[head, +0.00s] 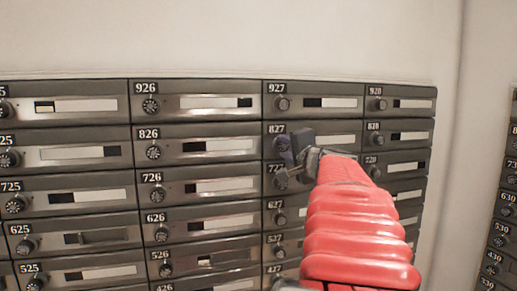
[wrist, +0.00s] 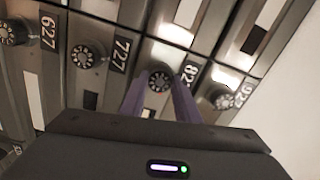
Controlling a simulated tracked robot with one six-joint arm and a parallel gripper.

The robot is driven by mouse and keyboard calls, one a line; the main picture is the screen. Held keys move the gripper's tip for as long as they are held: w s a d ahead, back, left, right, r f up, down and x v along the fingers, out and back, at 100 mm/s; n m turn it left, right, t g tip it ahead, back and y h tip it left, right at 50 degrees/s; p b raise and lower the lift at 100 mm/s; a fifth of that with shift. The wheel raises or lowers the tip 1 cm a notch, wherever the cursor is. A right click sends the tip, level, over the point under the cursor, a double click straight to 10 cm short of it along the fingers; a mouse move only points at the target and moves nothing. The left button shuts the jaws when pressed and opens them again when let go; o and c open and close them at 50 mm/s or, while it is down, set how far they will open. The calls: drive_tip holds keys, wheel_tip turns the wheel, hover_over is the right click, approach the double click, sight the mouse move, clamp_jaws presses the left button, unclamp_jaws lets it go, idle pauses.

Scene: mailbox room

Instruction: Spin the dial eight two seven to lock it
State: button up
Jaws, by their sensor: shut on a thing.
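The mailbox door marked 827 (head: 330,140) is in the third column in the head view, under 927 and left of 828. Its small round dark dial (wrist: 160,80) shows in the wrist view between my two purple fingers, with the number label 827 (wrist: 187,88) partly covered beside it. My gripper (head: 290,146) is at the left end of door 827 and is shut on the dial; it also shows in the wrist view (wrist: 160,88). In the head view the fingers hide most of the dial, so its setting cannot be read.
Dials of 727 (wrist: 84,57) and 927 (wrist: 224,98) stick out close on either side in the wrist view. My red arm covers parts of the lower doors. A plain wall (head: 260,38) is above the mailboxes, and another mailbox bank (head: 506,215) stands at the right.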

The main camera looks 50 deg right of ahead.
drive_tip(key=m, duration=0.5)
drive_tip(key=shift+s+d+f+m, duration=0.1)
drive_tip(key=shift+d+f+m, duration=0.1)
drive_tip(key=shift+m, duration=0.1)
drive_tip(key=m, duration=0.5)
drive_tip(key=shift+m, duration=0.3)
drive_tip(key=m, duration=0.6)
drive_tip(key=shift+f+m, duration=0.15)
drive_tip(key=shift+m, duration=0.15)
drive_tip(key=o, duration=1)
drive_tip(key=shift+a+r, duration=0.1)
drive_tip(key=shift+r, duration=0.15)
drive_tip(key=shift+o, duration=0.2)
